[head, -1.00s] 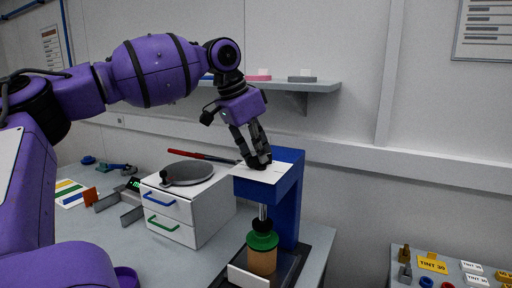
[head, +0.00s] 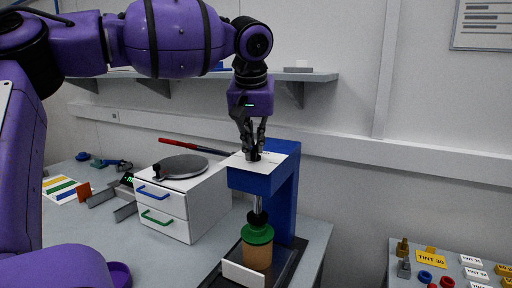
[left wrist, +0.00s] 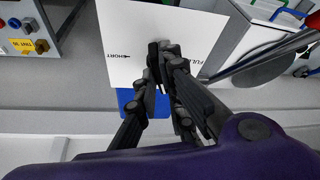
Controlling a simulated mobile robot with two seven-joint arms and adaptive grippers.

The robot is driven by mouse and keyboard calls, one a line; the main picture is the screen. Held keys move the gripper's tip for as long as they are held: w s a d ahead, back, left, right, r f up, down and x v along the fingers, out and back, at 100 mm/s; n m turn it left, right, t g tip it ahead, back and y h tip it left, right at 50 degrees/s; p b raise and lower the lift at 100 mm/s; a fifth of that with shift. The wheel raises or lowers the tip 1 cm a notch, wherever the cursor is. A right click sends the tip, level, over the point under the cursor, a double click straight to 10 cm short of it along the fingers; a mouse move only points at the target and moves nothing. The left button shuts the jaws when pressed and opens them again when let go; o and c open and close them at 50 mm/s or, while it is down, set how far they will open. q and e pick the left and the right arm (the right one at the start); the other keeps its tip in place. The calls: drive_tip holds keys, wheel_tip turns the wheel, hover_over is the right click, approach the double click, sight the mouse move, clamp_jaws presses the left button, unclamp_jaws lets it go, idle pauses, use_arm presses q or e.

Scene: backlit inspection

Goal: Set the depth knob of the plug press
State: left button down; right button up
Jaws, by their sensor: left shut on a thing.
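The blue plug press (head: 285,205) stands upright on the bench. A white dial plate (head: 279,147) lies on its top. In the left wrist view, the plate (left wrist: 122,42) shows arrows marked SHORT and FULL. The small dark depth knob (head: 254,157) is at the plate and mostly hidden by fingers. My left gripper (head: 254,150) points down from above and is shut on the knob; its fingers (left wrist: 163,62) also cover the knob in the left wrist view. Under the press head, a green-topped tan plug (head: 258,256) stands below the dark ram. My right gripper is not in view.
A white drawer unit (head: 207,207) with a round grey plate (head: 182,166) on top stands left of the press. A side table at right holds labels, including a yellow one (head: 431,259), and small parts.

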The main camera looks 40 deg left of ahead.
use_arm(q)
drive_tip(key=n+y+b, duration=0.1)
drive_tip(key=n, duration=0.1)
drive_tip(key=shift+w+n+g, duration=0.1)
drive_tip(key=shift+n+g, duration=0.3)
drive_tip(key=n+g+b, duration=0.1)
drive_tip(key=n, duration=0.2)
drive_tip(key=shift+w+d+n+y, duration=0.1)
drive_tip(key=shift+n+y, duration=0.2)
drive_tip(key=shift+n, duration=0.1)
drive_tip(key=n+g+b, duration=0.1)
drive_tip(key=n, duration=0.2)
drive_tip(key=shift+w+g, duration=0.1)
drive_tip(key=shift+g, duration=0.3)
drive_tip(key=n+g, duration=0.1)
drive_tip(key=n, duration=0.2)
drive_tip(key=shift+b, duration=0.35)
drive_tip(key=shift+n, duration=0.4)
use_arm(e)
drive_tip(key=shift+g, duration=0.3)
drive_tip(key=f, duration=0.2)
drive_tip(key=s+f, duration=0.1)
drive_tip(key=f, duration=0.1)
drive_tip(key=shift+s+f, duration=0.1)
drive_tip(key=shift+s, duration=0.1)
use_arm(q)
drive_tip(key=shift+n, duration=0.3)
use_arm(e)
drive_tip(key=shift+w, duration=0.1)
